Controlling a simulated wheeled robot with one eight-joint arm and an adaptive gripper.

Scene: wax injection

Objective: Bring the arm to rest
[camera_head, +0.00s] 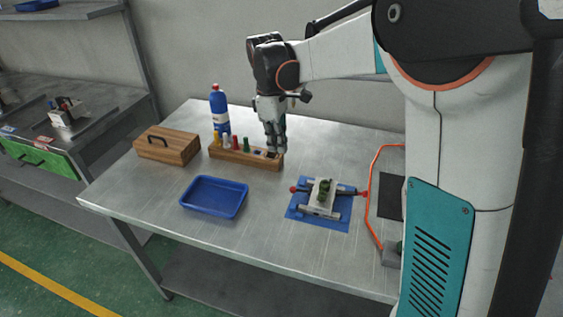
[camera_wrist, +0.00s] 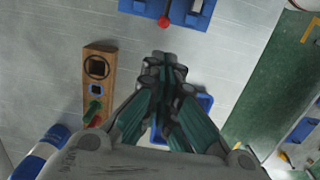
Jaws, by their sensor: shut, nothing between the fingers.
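My gripper (camera_head: 276,143) is shut and empty. In the head view it hangs from my arm with its fingers pointing down, close to the right end of the wooden rack (camera_head: 230,154). I cannot tell from that view whether it touches the rack. In the wrist view my gripper (camera_wrist: 166,60) shows with its fingertips together, and the wooden rack (camera_wrist: 99,76) lies to its left, apart from the fingers. The blue tray (camera_wrist: 205,103) is partly hidden behind the fingers there.
A blue bottle (camera_head: 220,112) stands behind the rack, and a wooden box (camera_head: 168,146) sits to its left. The empty blue tray (camera_head: 214,197) is at the front. A clamp fixture (camera_head: 322,195) lies on a blue mat (camera_head: 334,224) at the right, beside an orange cable (camera_head: 370,205).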

